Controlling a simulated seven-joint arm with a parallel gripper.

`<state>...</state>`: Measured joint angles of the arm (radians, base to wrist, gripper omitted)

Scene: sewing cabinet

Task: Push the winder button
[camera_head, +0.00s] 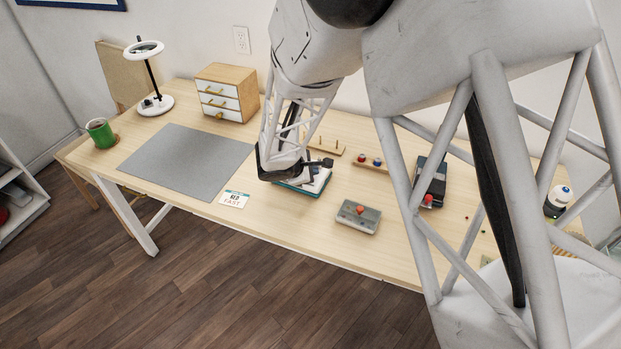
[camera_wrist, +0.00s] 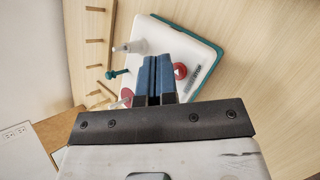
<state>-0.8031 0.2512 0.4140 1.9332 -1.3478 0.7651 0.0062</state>
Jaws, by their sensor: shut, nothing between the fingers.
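A white device on a teal base, which looks like the winder (camera_wrist: 203,50), lies on the table under my gripper. It also shows in the head view (camera_head: 316,184), partly hidden by my gripper. A round red button (camera_wrist: 180,71) with a pale mark sits on its top, just right of my fingers in the wrist view. My gripper (camera_wrist: 155,62) has blue fingers that are shut and empty, over the device. In the head view my gripper (camera_head: 300,168) hides the button. I cannot tell whether the fingers touch the device.
A grey box with a red knob (camera_head: 359,213) stands right of the device, and a dark device (camera_head: 431,184) is farther right. A card reading "R3 FAST" (camera_head: 234,199) lies to the left, near a grey mat (camera_head: 188,160). A peg rack (camera_head: 327,147) stands behind.

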